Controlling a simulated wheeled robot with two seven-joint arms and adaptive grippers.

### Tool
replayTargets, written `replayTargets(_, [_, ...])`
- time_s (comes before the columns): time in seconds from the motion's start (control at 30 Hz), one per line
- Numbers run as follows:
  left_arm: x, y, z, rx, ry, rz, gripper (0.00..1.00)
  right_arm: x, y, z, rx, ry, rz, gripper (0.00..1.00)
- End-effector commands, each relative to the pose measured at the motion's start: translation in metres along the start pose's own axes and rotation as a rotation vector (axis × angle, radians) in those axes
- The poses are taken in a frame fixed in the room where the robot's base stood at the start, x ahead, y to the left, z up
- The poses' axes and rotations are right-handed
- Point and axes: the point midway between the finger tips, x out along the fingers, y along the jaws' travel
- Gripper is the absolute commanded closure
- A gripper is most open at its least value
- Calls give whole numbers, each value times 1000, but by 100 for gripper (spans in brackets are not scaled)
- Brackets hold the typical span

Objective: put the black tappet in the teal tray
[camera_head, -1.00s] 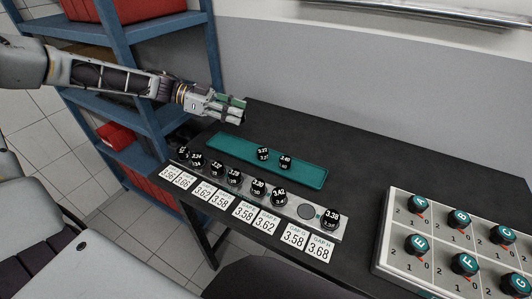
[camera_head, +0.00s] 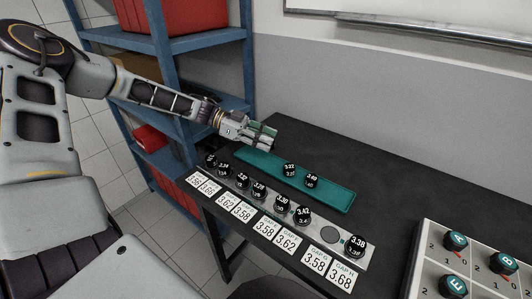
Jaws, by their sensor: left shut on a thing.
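The teal tray (camera_head: 335,196) lies on the black table behind the row of tappets. Two black tappets stand in it, one (camera_head: 289,169) near the middle and one (camera_head: 311,180) to its right. My left gripper (camera_head: 266,136) is above the table at the tray's far left end, clear of the tappets in it. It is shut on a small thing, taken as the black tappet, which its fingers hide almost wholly. My right gripper is not in view.
A grey rail (camera_head: 345,251) holds several black tappets, with one empty round seat (camera_head: 328,235). White number cards (camera_head: 287,239) lie in front. A light board (camera_head: 432,237) with teal-topped pieces is at the right. A blue shelf (camera_head: 205,42) stands behind my left arm.

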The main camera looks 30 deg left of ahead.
Motion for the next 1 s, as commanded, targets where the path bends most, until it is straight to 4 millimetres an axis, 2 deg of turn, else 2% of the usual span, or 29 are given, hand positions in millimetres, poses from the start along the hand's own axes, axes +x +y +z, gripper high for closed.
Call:
replayTargets(0.2, [2,0,7,0,1,0,92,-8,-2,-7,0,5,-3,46])
replayTargets(0.53, [3,0,8,0,1,0,92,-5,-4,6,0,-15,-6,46])
replayTargets(0.7, [6,0,19,-1,-1,0,92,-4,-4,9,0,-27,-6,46])
replayTargets(1.0, [13,-1,43,-2,0,0,92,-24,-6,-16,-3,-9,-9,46])
